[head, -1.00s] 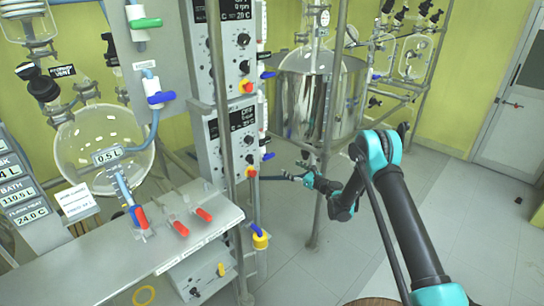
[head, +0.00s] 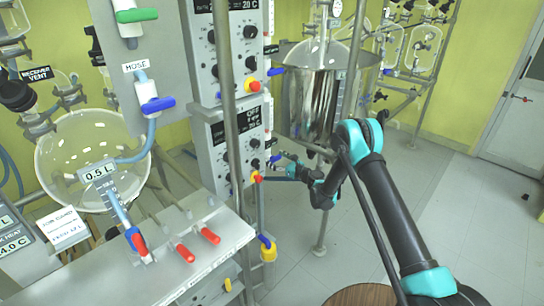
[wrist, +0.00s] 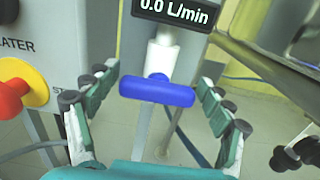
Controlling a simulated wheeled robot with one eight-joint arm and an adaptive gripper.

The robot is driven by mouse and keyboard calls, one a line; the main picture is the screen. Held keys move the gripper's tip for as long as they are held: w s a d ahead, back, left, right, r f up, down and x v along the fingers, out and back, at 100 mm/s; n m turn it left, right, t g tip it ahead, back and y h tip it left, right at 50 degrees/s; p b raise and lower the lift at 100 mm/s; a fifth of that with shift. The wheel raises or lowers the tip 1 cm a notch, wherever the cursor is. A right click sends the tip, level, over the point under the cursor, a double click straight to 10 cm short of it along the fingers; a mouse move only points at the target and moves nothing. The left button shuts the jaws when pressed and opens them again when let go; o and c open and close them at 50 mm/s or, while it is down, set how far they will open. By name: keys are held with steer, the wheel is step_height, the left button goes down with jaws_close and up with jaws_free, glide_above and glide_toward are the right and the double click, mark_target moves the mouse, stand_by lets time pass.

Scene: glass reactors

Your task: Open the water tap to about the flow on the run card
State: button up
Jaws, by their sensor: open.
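The water tap has a blue bar handle (wrist: 157,93), lying crosswise under a white valve body (wrist: 161,56) in the wrist view. The flow display (wrist: 172,12) above it reads 0.0 L/min. My gripper (wrist: 155,77) is open, with one finger left and one right of the handle; no finger clearly touches it. In the head view my gripper (head: 285,167) is at the right side of the control column, by a small blue handle (head: 275,158). A small white card (head: 62,228) lies at the left; its print is too small to read for certain.
A red stop button on a yellow base (wrist: 20,92) is close left of my gripper. A steel vessel (head: 313,95) stands just right of the column, with frame posts nearby. Other blue handles (head: 157,104) are on the rack. Floor at right is clear.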

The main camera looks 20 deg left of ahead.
steer(key=shift+a, duration=0.1)
steer(key=c, duration=0.9)
steer(key=shift+n, duration=0.3)
steer(key=n, duration=0.4)
steer(key=shift+s+a+n, duration=0.1)
steer(key=shift+s+n, duration=0.1)
steer(key=shift+n, duration=0.1)
steer(key=n, duration=0.4)
steer(key=shift+s+f, duration=0.15)
steer(key=shift+f, duration=0.05)
steer(key=shift+n, duration=0.3)
steer(key=o, duration=0.9)
